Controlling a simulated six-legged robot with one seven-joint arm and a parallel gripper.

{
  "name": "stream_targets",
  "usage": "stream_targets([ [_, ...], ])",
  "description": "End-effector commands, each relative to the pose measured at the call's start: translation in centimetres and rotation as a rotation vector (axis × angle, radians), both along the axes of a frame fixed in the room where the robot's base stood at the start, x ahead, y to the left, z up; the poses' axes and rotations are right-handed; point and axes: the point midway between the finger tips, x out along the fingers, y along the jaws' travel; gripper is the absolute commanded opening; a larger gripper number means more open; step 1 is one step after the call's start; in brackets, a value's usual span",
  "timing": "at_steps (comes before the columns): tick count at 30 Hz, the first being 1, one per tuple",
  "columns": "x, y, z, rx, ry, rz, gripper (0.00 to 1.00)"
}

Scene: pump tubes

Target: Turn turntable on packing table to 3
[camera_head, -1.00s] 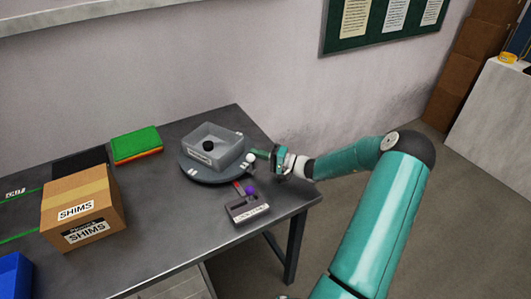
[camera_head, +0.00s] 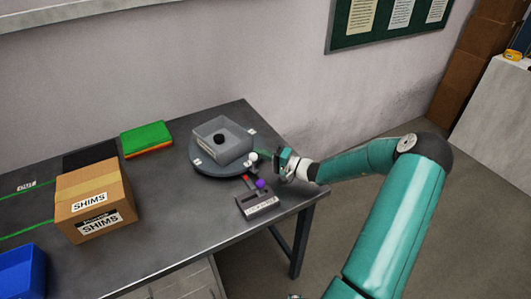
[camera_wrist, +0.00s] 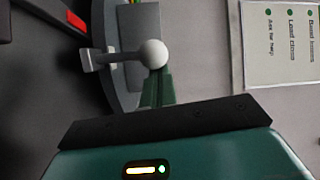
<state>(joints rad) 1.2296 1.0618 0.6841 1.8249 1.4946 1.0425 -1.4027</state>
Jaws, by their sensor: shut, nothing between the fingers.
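The round grey turntable (camera_head: 202,167) sits near the right end of the packing table (camera_head: 172,235) and bears a grey open bin (camera_head: 211,148) with a black round knob inside. A white ball knob (camera_head: 253,157) stands at its near right rim; in the wrist view the ball (camera_wrist: 153,53) sits on a grey arm. My gripper (camera_head: 276,157) is just right of the ball, shut and empty. In the wrist view its green fingertips (camera_wrist: 157,82) reach the ball and seem to touch it. A red pointer (camera_head: 246,178) lies beside the near rim. The rim numbers are unreadable.
A grey control box (camera_head: 259,204) with a purple knob (camera_head: 261,184) stands close in front of the turntable. Left are a green-topped stack (camera_head: 146,138), a SHIMS carton (camera_head: 92,203) and a blue bin (camera_head: 20,272). The wall is behind.

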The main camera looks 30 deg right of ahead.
Motion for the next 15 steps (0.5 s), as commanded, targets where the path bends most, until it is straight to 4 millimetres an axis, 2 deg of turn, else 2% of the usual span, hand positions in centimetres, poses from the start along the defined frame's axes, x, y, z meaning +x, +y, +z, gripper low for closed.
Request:
stream_targets([
  [15, -0.6, 3.0, 0.0, 0.001, 0.002, 0.005, 0.00],
])
